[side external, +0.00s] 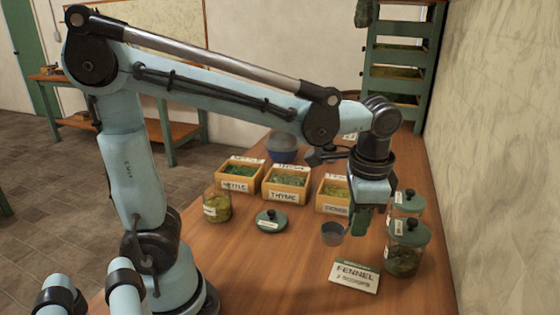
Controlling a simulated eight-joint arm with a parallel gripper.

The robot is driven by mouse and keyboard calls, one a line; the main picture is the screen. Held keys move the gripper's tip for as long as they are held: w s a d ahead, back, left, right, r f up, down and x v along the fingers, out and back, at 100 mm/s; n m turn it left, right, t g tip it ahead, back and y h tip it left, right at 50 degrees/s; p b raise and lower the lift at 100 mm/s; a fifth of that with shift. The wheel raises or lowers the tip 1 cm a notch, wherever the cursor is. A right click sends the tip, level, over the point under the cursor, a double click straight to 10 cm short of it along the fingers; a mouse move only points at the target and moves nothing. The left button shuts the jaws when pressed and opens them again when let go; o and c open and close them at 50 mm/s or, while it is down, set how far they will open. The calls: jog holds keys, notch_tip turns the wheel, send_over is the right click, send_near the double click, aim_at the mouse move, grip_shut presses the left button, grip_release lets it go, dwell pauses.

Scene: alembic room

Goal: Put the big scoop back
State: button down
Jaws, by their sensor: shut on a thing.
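A grey scoop (332,234) with a round cup shows right of the table's middle, just left of my gripper's fingertips. My gripper (361,226) points down and is shut on the scoop; its fingers hide the handle. I cannot tell whether the cup touches the table or hangs just above it. No second scoop shows to compare its size with.
Wooden boxes of herbs, labelled nettle (240,175), thyme (286,183) and a third (331,194), stand behind. An open jar (217,206), a loose lid (271,221), lidded jars (404,252), a fennel card (355,276) and a blue-grey bowl (283,147) surround the scoop. The wall is right.

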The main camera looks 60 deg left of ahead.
jog(key=shift+w+a+f, duration=0.75)
jog(key=shift+a+f, duration=0.95)
jog(key=shift+f, duration=0.1)
jog(key=shift+w+a+f, duration=0.8)
jog(key=shift+a+f, duration=0.95)
jog(key=shift+f, duration=0.1)
jog(key=shift+w+a+f, duration=0.75)
jog(key=shift+a+f, duration=0.95)
jog(key=shift+f, duration=0.1)
jog(key=shift+f, duration=0.1)
jog(key=c, duration=1)
grip_release()
notch_tip(320, 180, up, 12)
jog(key=d, duration=0.1)
jog(key=s+d+f+n+t+h, duration=0.1)
jog(key=s+d+n+t, duration=0.2)
jog(key=s, duration=0.6)
jog(key=shift+d+f+n+t, duration=0.4)
jog(key=shift+n+t, duration=0.9)
jog(key=shift+t, duration=0.5)
